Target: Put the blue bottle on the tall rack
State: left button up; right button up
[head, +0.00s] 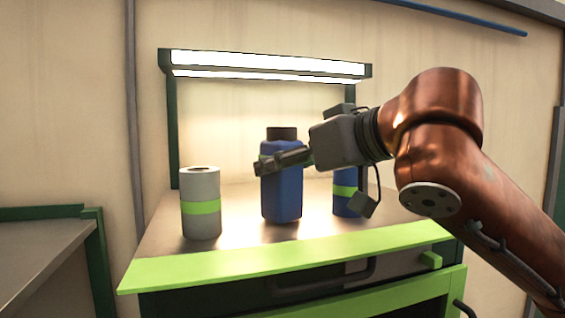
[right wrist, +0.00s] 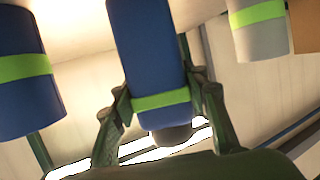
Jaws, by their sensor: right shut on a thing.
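The blue bottle (head: 282,200), with square sides and a dark cap, is upright at the middle of the workbench. My right gripper (head: 268,163) comes in from the right and is shut on its upper part, just below the cap. In the right wrist view the bottle (right wrist: 150,45) appears cap down with a green band, between the two fingers (right wrist: 160,98). I cannot tell whether its base touches the bench top. My left gripper is not in view. I see nothing that is clearly the tall rack.
A grey can (head: 201,222) with a green band stands left of the bottle. A blue can (head: 345,206) with a green band stands close on the right, partly behind my gripper. A lamp bar (head: 265,63) spans above the workbench (head: 290,254). Another table (head: 40,250) is at left.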

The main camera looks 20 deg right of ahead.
jog(key=shift+w+a+f, duration=0.1)
jog(key=shift+w+a, duration=0.05)
jog(key=shift+a, duration=0.05)
jog(key=o, duration=1.5)
jog(key=shift+d, duration=0.15)
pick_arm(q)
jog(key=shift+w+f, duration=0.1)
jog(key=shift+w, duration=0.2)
pick_arm(e)
jog(key=shift+o, duration=0.2)
pick_arm(q)
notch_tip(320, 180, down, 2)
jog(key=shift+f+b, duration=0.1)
jog(key=shift+b, duration=1.05)
pick_arm(e)
jog(key=v, duration=1.2)
